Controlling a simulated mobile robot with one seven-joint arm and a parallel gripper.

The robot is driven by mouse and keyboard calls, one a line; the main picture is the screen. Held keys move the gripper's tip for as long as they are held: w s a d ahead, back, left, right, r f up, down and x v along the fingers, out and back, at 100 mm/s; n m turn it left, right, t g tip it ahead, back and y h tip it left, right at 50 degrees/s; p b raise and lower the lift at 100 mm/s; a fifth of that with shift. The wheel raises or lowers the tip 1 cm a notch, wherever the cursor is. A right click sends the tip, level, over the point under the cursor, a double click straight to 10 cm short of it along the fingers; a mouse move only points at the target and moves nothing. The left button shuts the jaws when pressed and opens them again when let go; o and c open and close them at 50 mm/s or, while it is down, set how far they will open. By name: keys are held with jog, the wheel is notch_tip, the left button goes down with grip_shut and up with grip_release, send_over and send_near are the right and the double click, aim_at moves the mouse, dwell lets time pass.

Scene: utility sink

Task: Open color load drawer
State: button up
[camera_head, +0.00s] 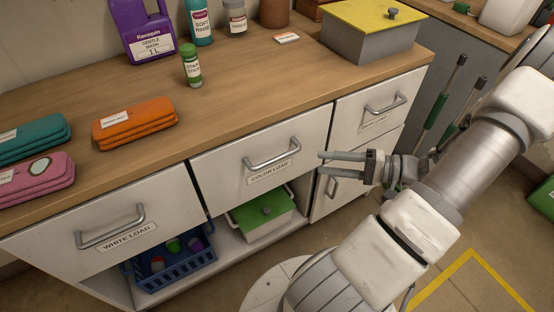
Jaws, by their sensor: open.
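The color load drawer (238,158) is the middle drawer of the white cabinet. It appears shut, with its front in line with its neighbours. Its label (270,172) reads COLOR LOAD and sits below a grey bar handle (272,153). My gripper (321,162) is to the right of that handle, with its two fingers parallel, apart and pointing left. Nothing is between the fingers. The gripper appears apart from the handle, in front of the cabinet.
The white load drawer (165,215) is on the left, and another labelled drawer (360,115) is on the right. Below are a blue basket (185,272) and a green-lidded box (262,215). Folded cloths (135,122) and bottles (191,66) are on the wooden counter (240,90).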

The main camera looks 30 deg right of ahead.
aim_at(277, 157)
jog(key=b+x, duration=0.2)
jog(key=x, duration=1.1)
jog(key=shift+a, duration=0.1)
grip_shut()
dwell(0.9)
